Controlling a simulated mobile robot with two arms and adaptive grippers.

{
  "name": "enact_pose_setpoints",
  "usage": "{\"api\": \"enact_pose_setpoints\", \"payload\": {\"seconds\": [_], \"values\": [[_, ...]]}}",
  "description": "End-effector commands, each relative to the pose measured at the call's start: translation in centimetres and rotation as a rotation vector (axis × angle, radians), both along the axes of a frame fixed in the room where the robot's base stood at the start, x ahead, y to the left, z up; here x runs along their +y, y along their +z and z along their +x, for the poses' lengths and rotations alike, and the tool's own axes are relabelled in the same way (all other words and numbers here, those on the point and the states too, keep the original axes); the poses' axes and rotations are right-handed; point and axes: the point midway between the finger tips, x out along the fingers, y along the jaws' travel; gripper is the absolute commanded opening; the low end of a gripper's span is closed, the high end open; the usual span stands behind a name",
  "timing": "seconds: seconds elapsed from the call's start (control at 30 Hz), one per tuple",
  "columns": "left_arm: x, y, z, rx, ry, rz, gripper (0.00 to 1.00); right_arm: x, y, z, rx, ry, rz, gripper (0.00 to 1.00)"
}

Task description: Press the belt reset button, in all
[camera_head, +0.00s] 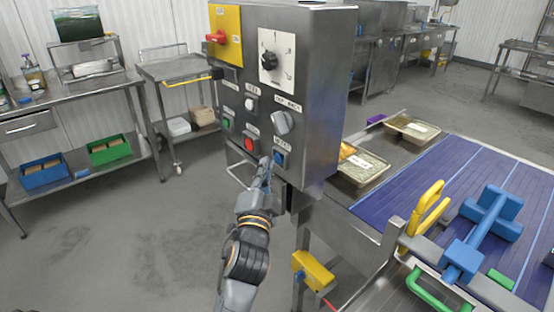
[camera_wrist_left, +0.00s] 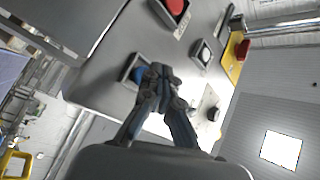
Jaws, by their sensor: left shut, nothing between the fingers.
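A grey control box (camera_head: 318,130) stands at the centre of the head view. A blue button (camera_head: 279,159) sits low on its front face, right of a red button (camera_head: 249,144). My left gripper (camera_head: 266,162) is shut and empty, with its fingertips close to the blue button. In the left wrist view the shut fingertips (camera_wrist_left: 158,72) lie over or just beside the blue button (camera_wrist_left: 139,74) and partly cover its surround. I cannot tell whether they touch it. The red button (camera_wrist_left: 175,6) shows above. My right gripper is out of view.
The box also carries a green button (camera_head: 226,123), a white button (camera_head: 249,104), a grey knob (camera_head: 282,122), a black dial (camera_head: 269,60) and a red switch (camera_head: 216,37). A blue belt (camera_head: 430,180) with trays lies to the right. Open floor lies to the left.

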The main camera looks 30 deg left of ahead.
Motion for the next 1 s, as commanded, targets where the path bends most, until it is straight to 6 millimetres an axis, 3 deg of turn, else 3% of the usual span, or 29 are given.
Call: {"api": "enact_pose_setpoints", "payload": {"seconds": [1.0], "values": [[-0.5,0.0,1.2,-0.001,0.001,0.000,0.00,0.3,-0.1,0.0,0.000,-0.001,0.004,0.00]]}}
